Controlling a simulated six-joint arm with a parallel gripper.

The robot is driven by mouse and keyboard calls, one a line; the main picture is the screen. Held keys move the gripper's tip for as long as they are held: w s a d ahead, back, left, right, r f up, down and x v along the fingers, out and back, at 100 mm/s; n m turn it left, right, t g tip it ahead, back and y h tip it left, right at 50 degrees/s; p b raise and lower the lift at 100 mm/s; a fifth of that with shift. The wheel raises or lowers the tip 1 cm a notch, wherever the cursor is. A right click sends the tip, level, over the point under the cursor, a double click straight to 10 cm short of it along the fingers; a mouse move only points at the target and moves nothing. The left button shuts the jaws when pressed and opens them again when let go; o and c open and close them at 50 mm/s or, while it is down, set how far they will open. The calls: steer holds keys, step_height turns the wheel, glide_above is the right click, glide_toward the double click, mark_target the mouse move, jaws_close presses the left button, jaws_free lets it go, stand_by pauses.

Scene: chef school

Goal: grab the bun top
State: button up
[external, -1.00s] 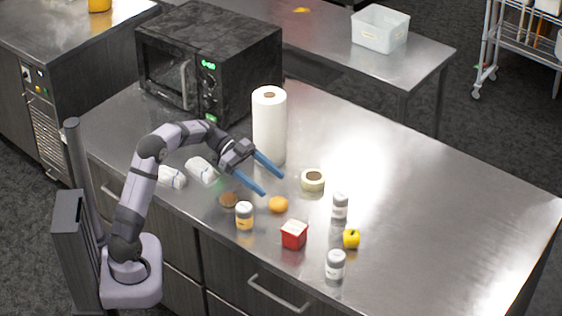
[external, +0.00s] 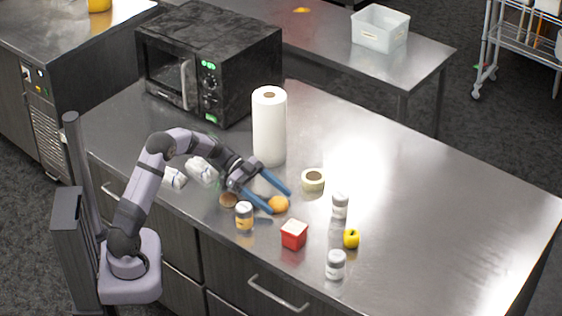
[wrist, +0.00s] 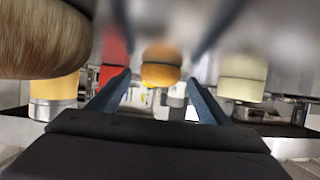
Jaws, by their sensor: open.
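The bun top (external: 278,205) is a small orange-brown dome on the steel counter. In the wrist view the bun top (wrist: 161,66) shows near the middle, between and slightly beyond the fingertips. My gripper (external: 279,202) is open and empty, low over the counter, with its two blue fingers reaching to either side of the bun top. I cannot tell whether a finger touches it. The fingers also frame it in the wrist view (wrist: 160,76).
A brown round patty (external: 228,200) and a yellow-labelled jar (external: 244,216) sit to the left. A red box (external: 294,235) is in front. A pale roll (external: 313,180) and white-lidded jar (external: 340,206) stand to the right. A paper towel roll (external: 269,130) stands behind. The counter's right side is clear.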

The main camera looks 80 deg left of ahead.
mark_target(274, 198)
steer(key=c, duration=1.1)
step_height(274, 198, up, 10)
steer(key=shift+r+b, duration=0.1)
steer(key=shift+b, duration=0.7)
